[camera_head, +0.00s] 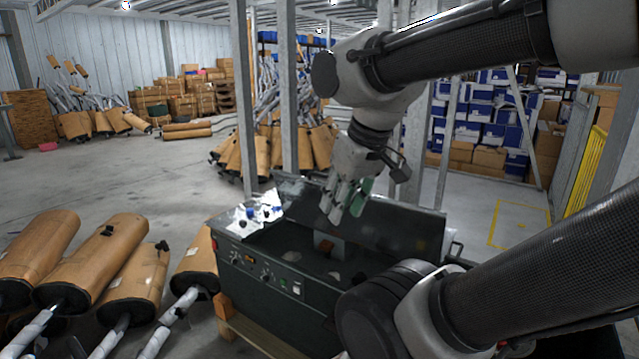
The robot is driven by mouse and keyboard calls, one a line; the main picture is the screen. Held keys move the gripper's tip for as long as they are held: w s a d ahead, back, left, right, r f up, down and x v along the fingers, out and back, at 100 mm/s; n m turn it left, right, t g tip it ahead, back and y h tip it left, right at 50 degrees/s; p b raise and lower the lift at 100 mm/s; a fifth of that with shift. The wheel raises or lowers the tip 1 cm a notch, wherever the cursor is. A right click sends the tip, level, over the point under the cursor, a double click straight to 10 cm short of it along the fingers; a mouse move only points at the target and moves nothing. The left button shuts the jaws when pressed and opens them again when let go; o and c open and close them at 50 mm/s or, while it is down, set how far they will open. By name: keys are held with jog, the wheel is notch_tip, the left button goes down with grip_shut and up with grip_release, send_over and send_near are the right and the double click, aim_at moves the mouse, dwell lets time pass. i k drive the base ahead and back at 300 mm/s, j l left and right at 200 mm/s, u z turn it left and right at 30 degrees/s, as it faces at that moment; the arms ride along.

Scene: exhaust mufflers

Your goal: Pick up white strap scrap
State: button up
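My gripper (345,205) hangs fingers-down above the dark open-topped machine (300,295), in front of its raised dark back panel. Its fingers are small here and partly overlap, with a green patch on the right side. I cannot tell whether they are apart, and I see nothing clearly held. Small pale pieces lie inside the machine below: one at the left (292,256) and one nearer the middle (334,277). Either may be white strap scrap, but they are too small to tell. The gripper is well above both. My arm hides the machine's right front.
A bright sheet with small blue and dark items (250,215) lies on the machine's left end. Brown-wrapped mufflers (95,255) lie at the left front. More wrapped mufflers, a post (243,100) and blue bins (480,110) stand behind. The floor at left centre is clear.

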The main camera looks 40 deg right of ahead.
aim_at(333, 277)
jog(key=i+z, duration=0.1)
jog(key=z, duration=0.35)
jog(key=j+z, duration=0.1)
jog(key=z, duration=0.3)
jog(key=i+j+z, duration=0.1)
jog(key=z, duration=0.35)
jog(key=i+j+z, duration=0.2)
jog(key=j, duration=0.2)
jog(key=j+z, duration=0.2)
jog(key=j, duration=0.15)
jog(key=i+j+z, duration=0.25)
jog(key=j, duration=0.9)
